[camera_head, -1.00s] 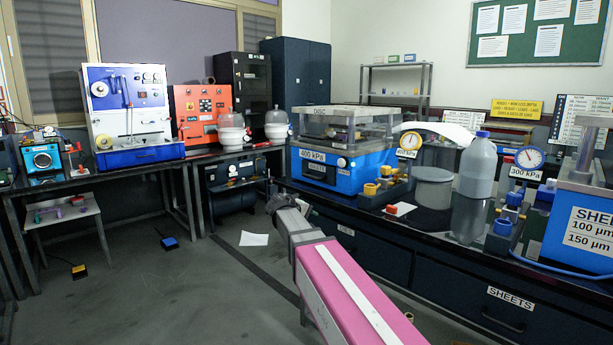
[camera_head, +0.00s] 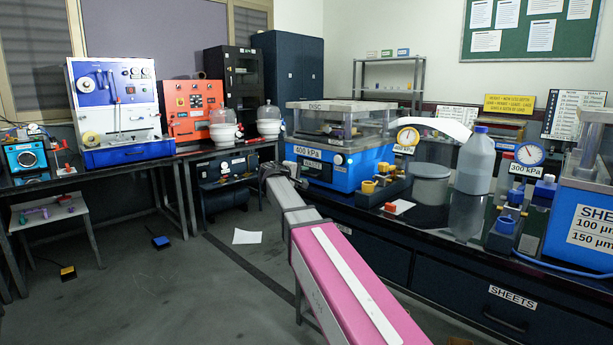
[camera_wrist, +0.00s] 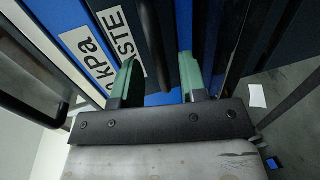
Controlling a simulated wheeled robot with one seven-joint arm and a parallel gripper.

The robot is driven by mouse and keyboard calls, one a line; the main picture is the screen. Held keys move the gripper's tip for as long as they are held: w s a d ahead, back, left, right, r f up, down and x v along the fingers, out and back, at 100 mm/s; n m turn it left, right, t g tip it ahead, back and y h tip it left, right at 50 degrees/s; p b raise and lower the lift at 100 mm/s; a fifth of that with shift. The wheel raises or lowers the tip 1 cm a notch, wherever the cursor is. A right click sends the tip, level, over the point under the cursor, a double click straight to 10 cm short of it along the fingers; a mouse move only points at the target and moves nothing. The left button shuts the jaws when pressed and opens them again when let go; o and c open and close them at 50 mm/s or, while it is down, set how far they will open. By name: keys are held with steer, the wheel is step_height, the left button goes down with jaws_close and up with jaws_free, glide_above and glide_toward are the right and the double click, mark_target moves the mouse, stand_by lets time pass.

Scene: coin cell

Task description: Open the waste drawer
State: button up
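The waste drawer is dark and carries a white "WASTE" label (camera_wrist: 122,38) in the wrist view. It lies below the blue 400 kPa machine (camera_head: 312,172) on the right bench. My gripper (camera_wrist: 158,70) is open, with its two green fingers apart and pointing at the dark drawer front. A dark upright strip shows between and beyond the fingers; I cannot tell whether it is the drawer's handle or whether the fingers touch it. No gap showing the drawer open is visible.
The right bench (camera_head: 355,215) has a dark front with a "SHEETS" drawer (camera_head: 505,308). A gauge (camera_head: 408,137), a grey pot (camera_head: 430,185) and a bottle (camera_head: 475,165) stand on it. White paper (camera_head: 247,236) lies on the floor. The floor left of my arm is mostly clear.

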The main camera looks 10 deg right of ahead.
steer(key=shift+x, duration=1.25)
jaws_close()
steer(key=f+v, duration=0.2)
steer(key=v, duration=0.7)
steer(key=f+v, duration=0.2)
steer(key=v, duration=0.7)
steer(key=shift+s+a, duration=0.45)
steer(key=shift+a, duration=0.15)
steer(key=shift+r, duration=0.1)
jaws_free()
steer(key=shift+a, duration=0.1)
steer(key=v, duration=1)
steer(key=shift+a, duration=0.2)
